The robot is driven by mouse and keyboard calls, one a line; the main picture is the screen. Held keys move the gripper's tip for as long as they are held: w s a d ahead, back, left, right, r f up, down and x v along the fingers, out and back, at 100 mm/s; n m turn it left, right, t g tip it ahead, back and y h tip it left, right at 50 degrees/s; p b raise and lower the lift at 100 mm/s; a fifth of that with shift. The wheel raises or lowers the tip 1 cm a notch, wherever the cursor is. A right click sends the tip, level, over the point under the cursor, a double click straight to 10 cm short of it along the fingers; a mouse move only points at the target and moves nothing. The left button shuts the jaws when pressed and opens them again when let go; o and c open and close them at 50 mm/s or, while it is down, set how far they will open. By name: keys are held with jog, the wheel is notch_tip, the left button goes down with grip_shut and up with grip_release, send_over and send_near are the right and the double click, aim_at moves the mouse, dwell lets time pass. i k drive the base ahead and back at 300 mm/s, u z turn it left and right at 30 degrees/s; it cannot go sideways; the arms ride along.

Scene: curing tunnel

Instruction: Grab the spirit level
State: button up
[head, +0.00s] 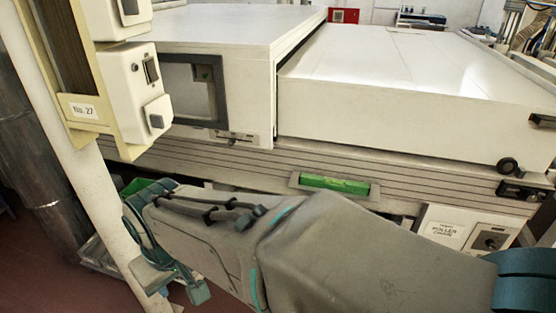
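A bright green bar in a pale frame, which looks like the spirit level (335,184), lies along the front side of the white machine, right of the picture's middle. My grey arm crosses the picture just below it. My gripper (175,283) is at the lower left, well to the left of and below the green bar. Its two dark teal fingertips point down and stand apart, with nothing seen between them. Another green thing (136,187) shows partly behind the gripper at the left; most of it is hidden.
The long white machine (400,65) fills the back. A cream post with a switch box (133,100) stands close at the left, near my gripper. A panel labelled roller chain (445,226) with a knob is at the lower right. Reddish floor shows at the lower left.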

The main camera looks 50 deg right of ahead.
aim_at(359, 188)
jog(key=z, duration=0.65)
jog(key=i, duration=0.85)
jog(key=z, duration=1.4)
jog(key=i, duration=0.3)
jog(key=z, duration=0.15)
